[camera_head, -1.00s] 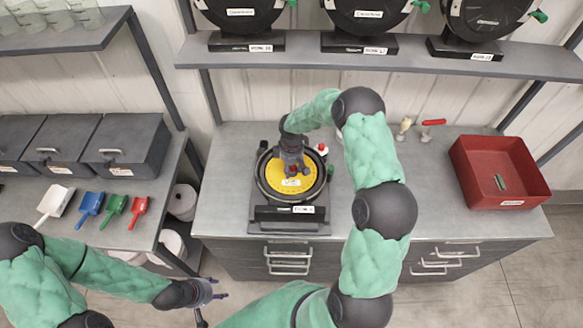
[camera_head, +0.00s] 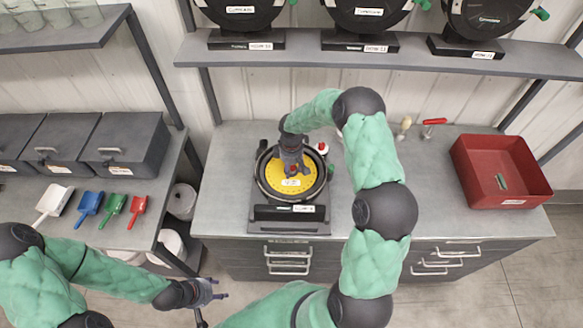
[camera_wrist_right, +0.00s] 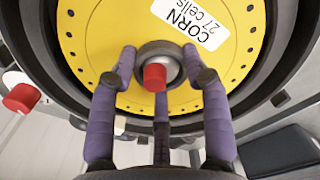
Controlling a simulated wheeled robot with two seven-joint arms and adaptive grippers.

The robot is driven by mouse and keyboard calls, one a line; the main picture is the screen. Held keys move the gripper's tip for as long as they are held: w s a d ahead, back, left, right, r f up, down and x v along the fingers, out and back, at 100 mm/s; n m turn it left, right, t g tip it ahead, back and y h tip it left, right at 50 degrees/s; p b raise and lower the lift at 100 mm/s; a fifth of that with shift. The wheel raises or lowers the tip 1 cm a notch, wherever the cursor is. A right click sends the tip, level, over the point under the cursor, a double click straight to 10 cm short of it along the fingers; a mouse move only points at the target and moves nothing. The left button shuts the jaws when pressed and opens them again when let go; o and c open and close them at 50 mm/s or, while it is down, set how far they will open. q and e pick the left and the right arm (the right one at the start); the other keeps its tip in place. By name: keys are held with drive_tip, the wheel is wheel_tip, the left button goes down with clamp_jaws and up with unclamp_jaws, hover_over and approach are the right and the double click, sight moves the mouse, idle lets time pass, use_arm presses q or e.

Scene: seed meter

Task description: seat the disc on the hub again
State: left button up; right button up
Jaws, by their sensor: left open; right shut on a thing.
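The yellow disc (camera_head: 284,186) lies in the round black housing of the seed meter (camera_head: 264,203) on the workbench. In the right wrist view the disc (camera_wrist_right: 100,40) has a ring of small holes and a white label reading CORN 27 cells. A grey hub with a red centre (camera_wrist_right: 155,76) shows at the disc's middle. My right gripper (camera_head: 291,170) is over the disc's centre, its purple fingers around the hub area and shut on the disc. Whether the disc is fully down on the hub cannot be told. My left gripper (camera_head: 212,290) is open and empty, low at the left, away from the bench.
A red bin (camera_head: 475,190) stands at the bench's right, holding a small green thing. A red-handled tool (camera_head: 433,122) lies at the back. A red knob (camera_wrist_right: 20,98) sits beside the housing. Coloured scoops (camera_head: 88,203) lie on the left table. The bench between meter and bin is partly clear.

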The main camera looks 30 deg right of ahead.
drive_tip(key=shift+f+b, duration=0.25)
drive_tip(key=shift+b, duration=0.35)
idle(0.8)
idle(0.4)
drive_tip(key=o, duration=1.2)
drive_tip(key=c, duration=0.3)
drive_tip(key=shift+c, duration=1.3)
drive_tip(key=shift+o, duration=1.2)
